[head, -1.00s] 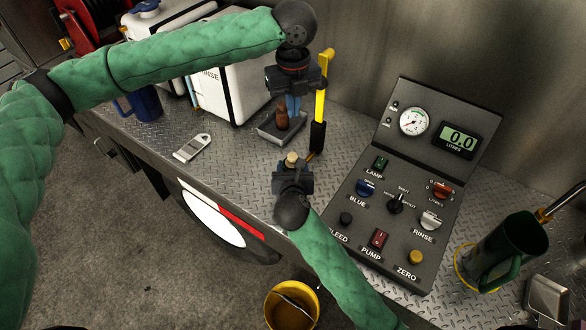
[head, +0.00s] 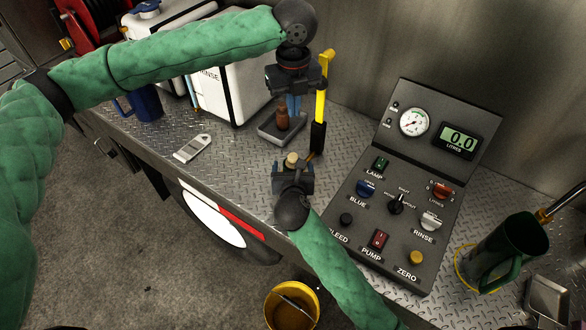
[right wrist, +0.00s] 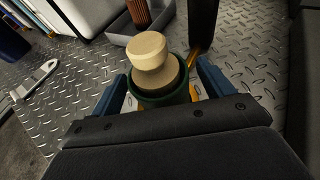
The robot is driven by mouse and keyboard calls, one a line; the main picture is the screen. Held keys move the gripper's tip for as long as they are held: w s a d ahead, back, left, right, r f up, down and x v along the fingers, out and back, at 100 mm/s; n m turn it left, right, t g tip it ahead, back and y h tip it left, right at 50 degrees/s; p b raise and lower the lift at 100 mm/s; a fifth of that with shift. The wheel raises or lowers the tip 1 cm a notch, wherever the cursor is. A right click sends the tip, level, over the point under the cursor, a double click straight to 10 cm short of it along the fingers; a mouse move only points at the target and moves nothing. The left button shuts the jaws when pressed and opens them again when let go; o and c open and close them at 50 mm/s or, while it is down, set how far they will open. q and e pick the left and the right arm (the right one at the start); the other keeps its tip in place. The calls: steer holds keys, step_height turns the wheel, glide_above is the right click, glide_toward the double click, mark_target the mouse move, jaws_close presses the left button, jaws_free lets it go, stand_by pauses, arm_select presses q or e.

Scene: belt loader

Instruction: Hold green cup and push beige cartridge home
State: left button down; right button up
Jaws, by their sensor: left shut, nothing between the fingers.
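The green cup (right wrist: 163,98) stands upright between my right gripper's blue fingers in the right wrist view. The beige cartridge (right wrist: 150,58) sits in its mouth and stands up well above the rim. It also shows as a pale knob in the head view (head: 291,159). My right gripper (head: 294,171) is around the cup, with narrow gaps showing beside it, so it looks open. The gripper hides most of the cup in the head view. My left gripper (head: 293,104) is shut and empty, pointing down farther back, near a brown cartridge (head: 282,119) in a grey tray (head: 268,133).
A yellow lever (head: 321,95) with a black base stands right of the left gripper. A control panel (head: 350,195) lies to the right. A green jug (head: 505,250) stands at the far right. A grey tag (head: 193,148) lies on the metal deck, left of the tray.

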steer(key=v, duration=1.2)
